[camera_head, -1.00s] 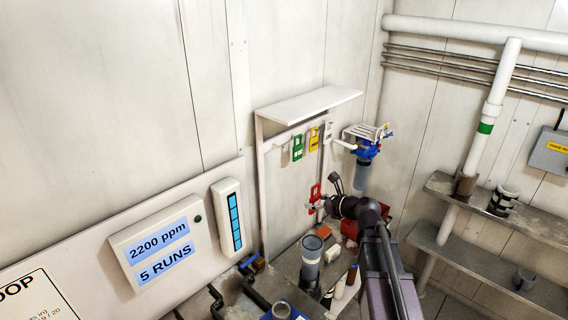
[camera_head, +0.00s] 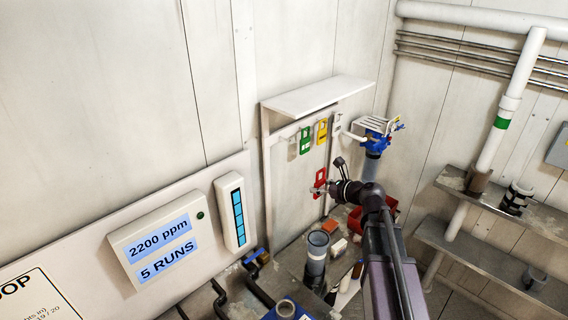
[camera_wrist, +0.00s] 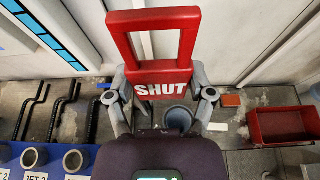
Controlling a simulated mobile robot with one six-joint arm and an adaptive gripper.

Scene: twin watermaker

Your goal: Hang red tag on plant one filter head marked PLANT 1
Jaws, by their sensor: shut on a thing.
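The red tag (camera_wrist: 158,78), marked SHUT with a wide open loop at its top, is held between the two fingers of my gripper (camera_wrist: 160,90) in the wrist view. In the head view the red tag (camera_head: 320,181) stands upright at the tip of my gripper (camera_head: 331,187), in front of the back wall below the hanging tags. A blue filter head (camera_head: 375,132) with a clear housing below it stands to the right and higher, with a white rack-like piece on top. I cannot read a PLANT 1 marking on it.
Green (camera_head: 306,140), yellow (camera_head: 322,130) and pale tags hang on a board under a white shelf (camera_head: 318,96). A grey cup (camera_head: 317,252) and a red bin (camera_wrist: 280,126) stand on the bench below. Pipes and metal shelves are at the right.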

